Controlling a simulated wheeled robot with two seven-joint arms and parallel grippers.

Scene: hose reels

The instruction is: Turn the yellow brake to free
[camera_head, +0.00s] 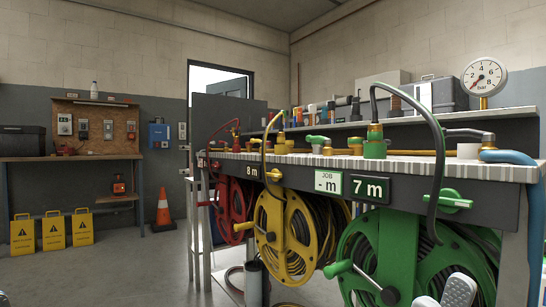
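The yellow brake (274,175) is a small yellow lever on the bench's front edge, above the yellow hose reel (284,228) and right of the "8 m" label. Its exact handle angle is too small to read. Two pale grey ribbed fingertips of my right gripper (443,294) show at the bottom right, in front of the green reel. They stand apart with nothing seen between them, well below and right of the yellow brake. The rest of that gripper is cut off by the frame. My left gripper is not in view.
The green reel (398,250) with its green brake (450,200) is nearest, and the red reel (232,210) is farthest. A dark hose arches over the bench front (438,150). A "JOB - m" sign (328,182) hangs between yellow and green. Open floor lies left.

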